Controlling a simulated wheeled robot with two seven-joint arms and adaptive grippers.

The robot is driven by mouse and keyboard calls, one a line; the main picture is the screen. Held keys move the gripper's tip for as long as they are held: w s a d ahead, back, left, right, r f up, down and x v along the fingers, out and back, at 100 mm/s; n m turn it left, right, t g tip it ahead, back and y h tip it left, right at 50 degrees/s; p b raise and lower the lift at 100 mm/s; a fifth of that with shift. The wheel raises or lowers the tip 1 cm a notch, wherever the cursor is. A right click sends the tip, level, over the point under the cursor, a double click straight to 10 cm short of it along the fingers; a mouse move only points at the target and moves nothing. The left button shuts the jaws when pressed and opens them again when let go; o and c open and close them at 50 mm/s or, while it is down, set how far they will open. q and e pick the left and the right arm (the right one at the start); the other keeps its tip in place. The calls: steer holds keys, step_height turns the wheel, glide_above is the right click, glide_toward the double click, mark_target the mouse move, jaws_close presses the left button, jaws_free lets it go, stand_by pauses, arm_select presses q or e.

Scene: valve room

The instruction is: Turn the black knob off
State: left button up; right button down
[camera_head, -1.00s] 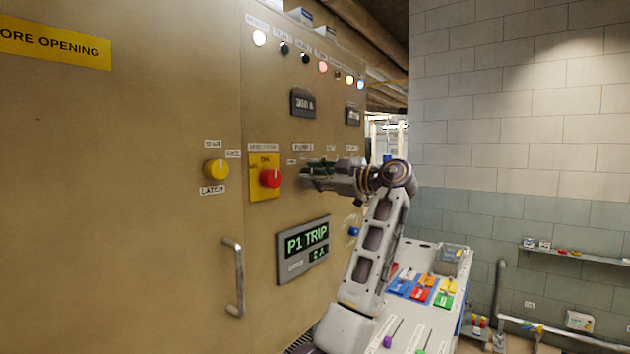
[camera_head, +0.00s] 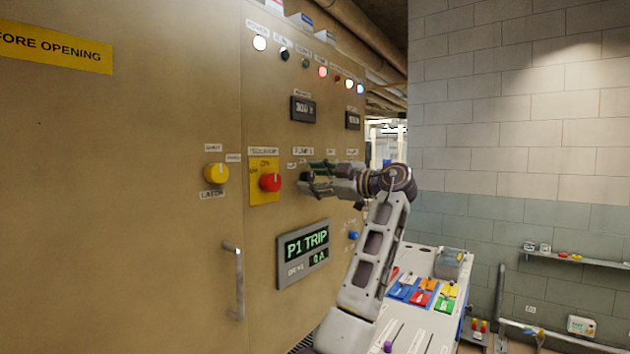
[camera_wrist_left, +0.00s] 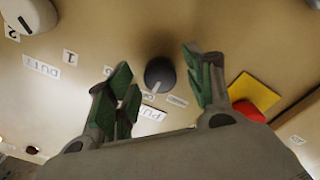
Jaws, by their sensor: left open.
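The black knob (camera_wrist_left: 160,74) is on the tan panel in the left wrist view, with a pale pointer line aimed down and to the left in that picture. My left gripper (camera_wrist_left: 160,72) has its green-padded fingers spread, one on each side of the knob in that view. I see no contact with it. In the head view my left gripper (camera_head: 314,181) is open at the panel, right of the red knob. There the black knob is not clearly visible, near or behind the fingers. My right gripper is in neither view.
Near my gripper are a red knob (camera_head: 270,182) on a yellow plate (camera_head: 263,194) and a yellow knob (camera_head: 216,173). A display (camera_head: 304,251) reads "P1 TRIP" below. A door handle (camera_head: 235,281) sticks out at lower left. A pale knob (camera_wrist_left: 28,14) is in the wrist view corner.

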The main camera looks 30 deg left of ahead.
arm_select(q)
steer(key=shift+d, duration=0.6)
steer(key=d, duration=1)
steer(key=shift+s+d, duration=0.4)
steer(key=shift+s, duration=0.05)
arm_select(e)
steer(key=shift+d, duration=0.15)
arm_select(q)
steer(key=shift+r, duration=0.1)
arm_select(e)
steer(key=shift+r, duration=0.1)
arm_select(q)
step_height(320, 180, up, 10)
steer(key=p, duration=0.9)
steer(key=shift+p, duration=0.4)
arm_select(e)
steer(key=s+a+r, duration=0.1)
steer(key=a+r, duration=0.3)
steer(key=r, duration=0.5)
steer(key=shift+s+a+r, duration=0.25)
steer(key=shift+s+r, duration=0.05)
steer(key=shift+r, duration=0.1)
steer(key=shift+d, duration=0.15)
